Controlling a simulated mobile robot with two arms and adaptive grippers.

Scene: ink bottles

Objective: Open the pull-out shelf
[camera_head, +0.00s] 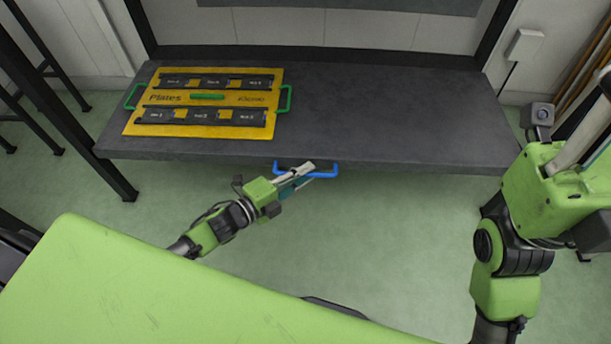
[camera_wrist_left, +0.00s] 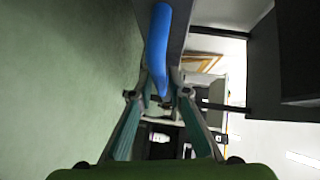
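The shelf itself cannot be made out below the tabletop. My right gripper (camera_head: 588,135) is raised at the right edge; its fingertips are cut off.
The grey tabletop (camera_head: 400,115) is bare right of the yellow panel (camera_head: 208,128), which has green handles and several black labelled holders. A dark table leg (camera_head: 118,175) stands at the left. Green floor (camera_head: 400,240) in front of the table is clear.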

